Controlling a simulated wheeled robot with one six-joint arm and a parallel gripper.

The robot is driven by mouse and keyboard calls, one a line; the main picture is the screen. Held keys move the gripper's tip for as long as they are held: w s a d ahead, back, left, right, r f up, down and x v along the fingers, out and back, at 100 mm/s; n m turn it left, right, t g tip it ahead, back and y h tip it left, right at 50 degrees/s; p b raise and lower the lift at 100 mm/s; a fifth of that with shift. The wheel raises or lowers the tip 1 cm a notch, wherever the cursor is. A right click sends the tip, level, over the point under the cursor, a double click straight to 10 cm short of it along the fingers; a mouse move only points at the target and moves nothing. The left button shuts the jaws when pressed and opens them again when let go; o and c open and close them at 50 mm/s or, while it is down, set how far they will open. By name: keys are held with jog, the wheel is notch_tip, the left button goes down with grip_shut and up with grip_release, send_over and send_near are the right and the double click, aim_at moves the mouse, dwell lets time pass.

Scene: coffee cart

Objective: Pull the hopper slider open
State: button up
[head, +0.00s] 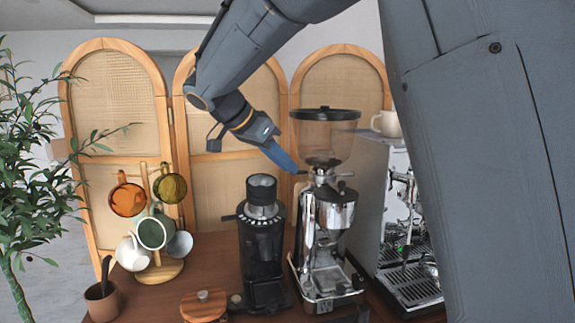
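The chrome grinder (335,213) stands on the wooden cart top, with a smoky clear hopper (325,140) and dark lid on it. At the hopper's neck, a small dark slider end (302,172) sticks out to the left. A short bar (345,175) shows on the right side of the neck. My gripper (294,168) comes down from the upper left, its blue fingers pointing at the slider's left end. The fingertips are at or very close to that end; I cannot tell whether they touch it. The fingers overlap in this view, so their opening is hidden.
A black grinder (265,255) stands just left of the chrome one. An espresso machine (408,240) with a cup (386,124) on top is to the right. A mug tree (150,225) with several mugs stands left. A cane screen (120,130) is behind.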

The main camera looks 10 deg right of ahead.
jog(key=shift+o, duration=0.9)
jog(key=shift+a, duration=0.1)
jog(key=b+v, duration=0.2)
jog(key=v, duration=0.5)
jog(key=shift+a+r, duration=0.25)
jog(key=shift+s+a, duration=0.1)
jog(key=shift+s, duration=0.05)
